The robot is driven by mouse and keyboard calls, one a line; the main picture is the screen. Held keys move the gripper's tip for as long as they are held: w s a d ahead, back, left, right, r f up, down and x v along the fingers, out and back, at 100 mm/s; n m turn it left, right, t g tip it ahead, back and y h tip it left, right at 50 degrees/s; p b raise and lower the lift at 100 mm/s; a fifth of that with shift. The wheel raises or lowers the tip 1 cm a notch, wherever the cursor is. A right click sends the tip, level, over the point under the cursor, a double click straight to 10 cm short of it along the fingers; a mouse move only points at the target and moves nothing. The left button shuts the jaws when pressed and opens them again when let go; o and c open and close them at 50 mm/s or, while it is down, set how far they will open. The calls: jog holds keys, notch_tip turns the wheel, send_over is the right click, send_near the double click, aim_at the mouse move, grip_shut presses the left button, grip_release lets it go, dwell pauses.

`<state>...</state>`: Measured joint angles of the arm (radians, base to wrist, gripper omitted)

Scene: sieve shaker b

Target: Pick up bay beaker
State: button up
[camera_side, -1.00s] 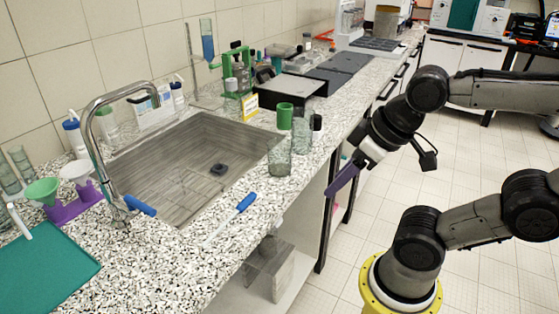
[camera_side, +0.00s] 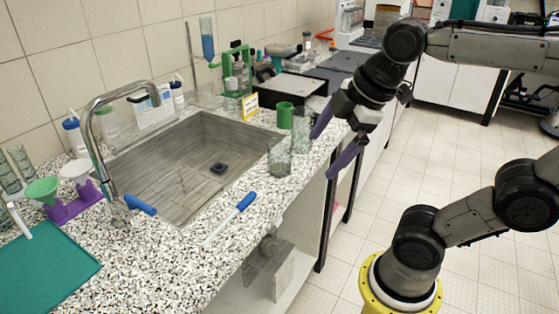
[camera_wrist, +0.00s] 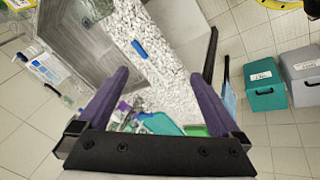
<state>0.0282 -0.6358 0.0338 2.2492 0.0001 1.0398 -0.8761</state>
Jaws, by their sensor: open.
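Two clear glass beakers stand upright near the counter's front edge, by the sink's right corner. The nearer beaker (camera_side: 279,158) is fully visible in the side view, and the farther beaker (camera_side: 302,131) stands just behind it. I cannot tell which is the bay beaker. My gripper (camera_side: 323,154) has two purple fingers spread apart and empty, to the right of the beakers near the counter edge. In the wrist view my gripper (camera_wrist: 160,75) is open with nothing between the fingers; I cannot make out either beaker there.
A green cup (camera_side: 285,116) stands close behind the beakers. The sink (camera_side: 185,185) with its tap (camera_side: 88,135) lies to the left. A blue-handled brush (camera_side: 245,202) lies on the speckled counter (camera_side: 180,265). Bins (camera_wrist: 265,90) stand on the floor.

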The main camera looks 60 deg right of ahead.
jog(key=w+d+r+n+g, duration=0.1)
jog(key=w+d+r+n, duration=0.2)
jog(key=w+n, duration=0.4)
jog(key=n+g, duration=0.2)
jog(key=g, duration=0.2)
send_over(279, 160)
jog(key=w+d, duration=0.1)
jog(key=w, duration=0.1)
notch_tip(279, 160, down, 8)
jog(key=shift+m, duration=0.4)
jog(key=f, duration=0.3)
jog(key=d+f, duration=0.1)
jog(key=f, duration=0.5)
jog(key=shift+s+d+f, duration=0.25)
jog(key=shift+d+f, duration=0.05)
jog(key=shift+d, duration=0.1)
jog(key=shift+d+f, duration=0.1)
jog(key=shift+f, duration=2.95)
jog(key=c, duration=1.3)
jog(key=shift+r, duration=0.1)
